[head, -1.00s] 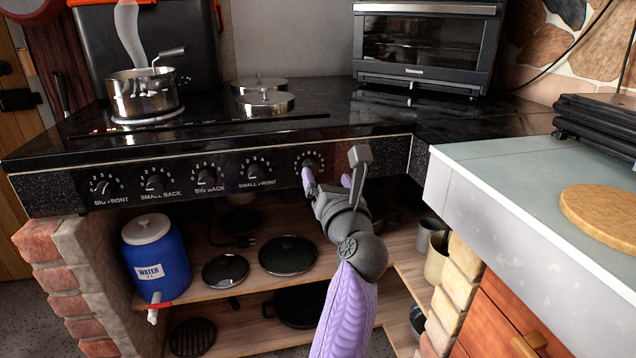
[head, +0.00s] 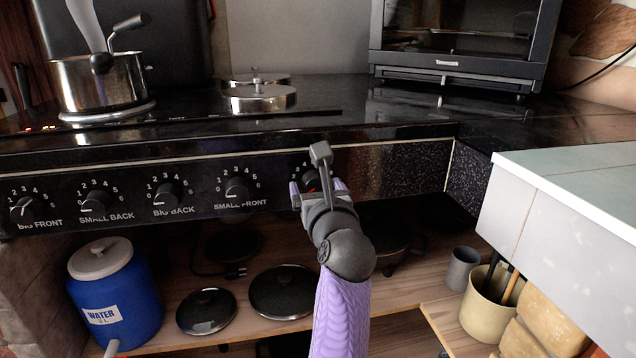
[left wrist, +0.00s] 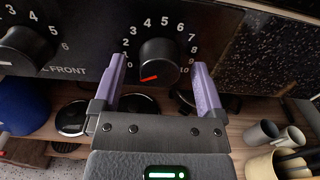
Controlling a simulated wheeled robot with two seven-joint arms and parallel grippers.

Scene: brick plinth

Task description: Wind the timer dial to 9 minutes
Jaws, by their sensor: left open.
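The timer dial (left wrist: 158,62) is a black knob at the right end of the dark control panel, with numbers from 0 to 10 around it. Its red mark points to the lower left, close to the 0. In the head view the dial (head: 311,181) is mostly hidden behind my left gripper (head: 318,188). In the left wrist view my left gripper (left wrist: 158,66) is open, with one purple finger on each side of the dial. Gaps show between the fingers and the knob; I cannot tell how deep the fingers reach. My right gripper is not in view.
The small front knob (head: 238,190) sits left of the timer. A pot (head: 98,82) stands on the cooktop. Shelves below hold a blue water container (head: 116,295) and lids (head: 283,291). A pale counter (head: 560,205) juts out at right.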

